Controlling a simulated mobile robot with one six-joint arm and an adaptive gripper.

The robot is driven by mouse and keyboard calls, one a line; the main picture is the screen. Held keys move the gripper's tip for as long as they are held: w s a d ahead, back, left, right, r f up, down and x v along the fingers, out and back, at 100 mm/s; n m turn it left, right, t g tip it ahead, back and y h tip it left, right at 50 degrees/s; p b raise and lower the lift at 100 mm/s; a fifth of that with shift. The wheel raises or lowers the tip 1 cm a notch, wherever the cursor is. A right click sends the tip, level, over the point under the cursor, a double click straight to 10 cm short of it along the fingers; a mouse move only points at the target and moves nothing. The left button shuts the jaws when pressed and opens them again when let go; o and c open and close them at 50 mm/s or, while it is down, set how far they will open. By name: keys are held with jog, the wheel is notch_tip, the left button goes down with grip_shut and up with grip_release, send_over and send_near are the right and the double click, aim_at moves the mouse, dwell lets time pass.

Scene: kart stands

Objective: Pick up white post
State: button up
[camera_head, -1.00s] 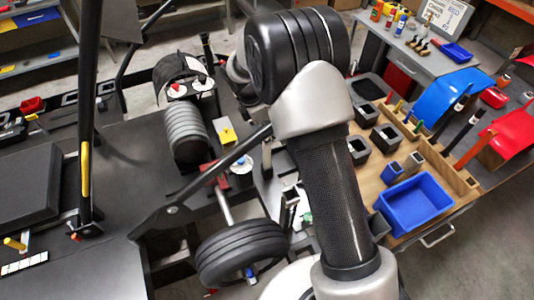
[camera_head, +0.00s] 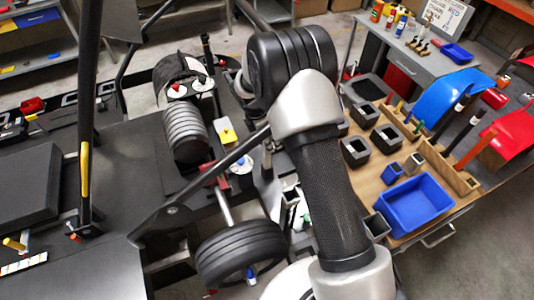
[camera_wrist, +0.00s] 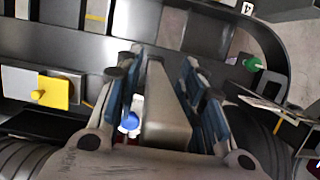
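My gripper (camera_wrist: 163,75) shows in the wrist view with its two blue-padded fingers apart. A pale grey square bar (camera_wrist: 168,112) appears between the fingers; I cannot tell whether it touches them. A blue knob with some white around it (camera_wrist: 129,122) lies beside the left finger. I cannot clearly identify the white post in either view. In the head view my arm hides the gripper and the area around it.
The kart's tyre (camera_head: 241,253) and frame are close to my arm. A yellow-and-white block (camera_wrist: 40,90) and a green knob (camera_wrist: 252,63) lie either side of my fingers. A wooden board (camera_head: 402,150) with black cups and a blue bin (camera_head: 417,205) stands right.

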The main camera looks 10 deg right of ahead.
grip_shut()
dwell(0.6)
